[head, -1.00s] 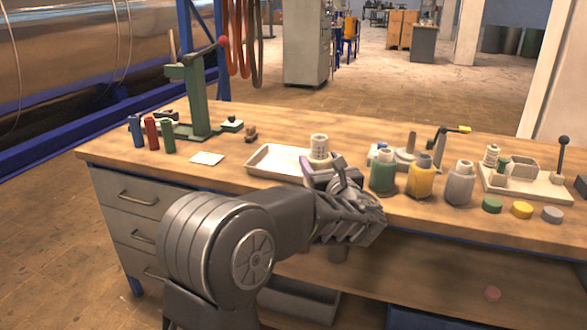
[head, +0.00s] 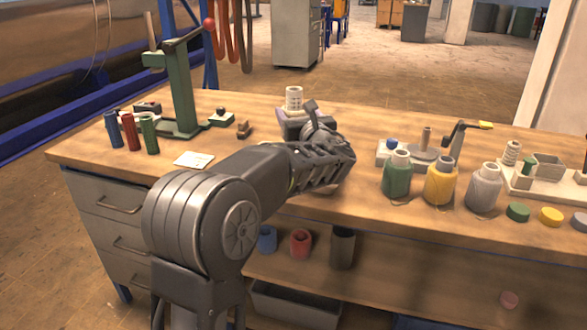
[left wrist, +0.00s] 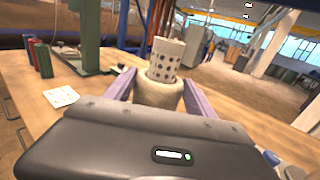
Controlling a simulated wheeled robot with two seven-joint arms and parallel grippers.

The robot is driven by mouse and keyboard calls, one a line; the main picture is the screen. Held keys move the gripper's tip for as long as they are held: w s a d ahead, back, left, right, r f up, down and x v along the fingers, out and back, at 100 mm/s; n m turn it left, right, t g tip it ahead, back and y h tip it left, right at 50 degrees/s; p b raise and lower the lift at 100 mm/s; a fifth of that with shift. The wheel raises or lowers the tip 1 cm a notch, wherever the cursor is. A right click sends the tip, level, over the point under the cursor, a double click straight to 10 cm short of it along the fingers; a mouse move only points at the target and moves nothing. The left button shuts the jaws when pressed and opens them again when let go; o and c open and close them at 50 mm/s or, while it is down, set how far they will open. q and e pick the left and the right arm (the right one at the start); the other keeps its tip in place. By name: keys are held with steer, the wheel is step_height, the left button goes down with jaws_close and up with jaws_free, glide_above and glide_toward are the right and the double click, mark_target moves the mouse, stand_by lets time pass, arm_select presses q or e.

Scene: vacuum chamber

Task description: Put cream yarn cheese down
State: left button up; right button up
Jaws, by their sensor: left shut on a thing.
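The cream yarn cheese is wound on a white perforated tube. In the left wrist view the cream yarn (left wrist: 160,92) sits between the two purple fingers of my left gripper (left wrist: 158,100), its tube (left wrist: 165,60) upright and slightly tilted in the picture. In the head view the tube (head: 293,98) sticks up above my left gripper (head: 293,124), which is shut on the cheese over the back middle of the bench. My gripper and arm hide the cheese's underside, so I cannot tell whether it touches the bench. My right gripper is not in view.
A green press (head: 182,90) stands at back left, with blue, red and green tubes (head: 130,132) and a white card (head: 194,160) near it. Green, yellow and grey bottles (head: 440,182) stand right of my arm. A fixture tray (head: 545,190) lies far right on the wooden bench (head: 90,150).

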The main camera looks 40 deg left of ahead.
arm_select(q)
steer(key=shift+f+b, duration=0.5)
steer(key=shift+f, duration=2)
steer(key=shift+f+b, duration=0.55)
steer(key=shift+f, duration=1.95)
steer(key=o, duration=1.7)
steer(key=shift+f, duration=0.1)
steer(key=v, duration=1.2)
steer(key=shift+p, duration=0.3)
